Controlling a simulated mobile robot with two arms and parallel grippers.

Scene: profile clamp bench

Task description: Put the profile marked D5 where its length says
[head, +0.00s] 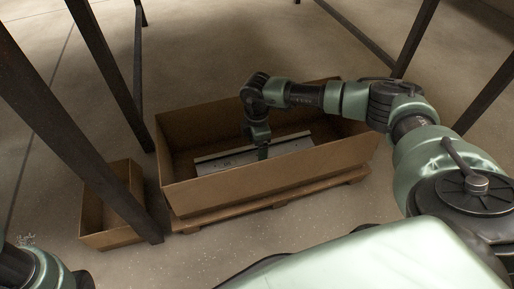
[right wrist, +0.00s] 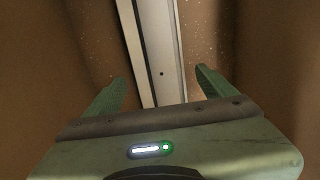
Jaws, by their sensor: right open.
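A long pale metal profile (head: 225,165) lies inside the large cardboard box (head: 225,199). A small dark mark shows near its left end, too small to read. My right gripper (head: 262,153) reaches down into the box at the profile. In the right wrist view the open fingers of the right gripper (right wrist: 160,86) stand on either side of the profile (right wrist: 161,50), with a gap at each finger. A small dark hole shows in the profile. My left arm shows only at the lower left corner of the head view, and its gripper is out of sight.
The large box stands on a wooden pallet (head: 270,201). A smaller open cardboard box (head: 112,239) stands to its left on the concrete floor. Dark metal legs (head: 100,140) cross the view near both boxes. The box walls rise close around my right gripper.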

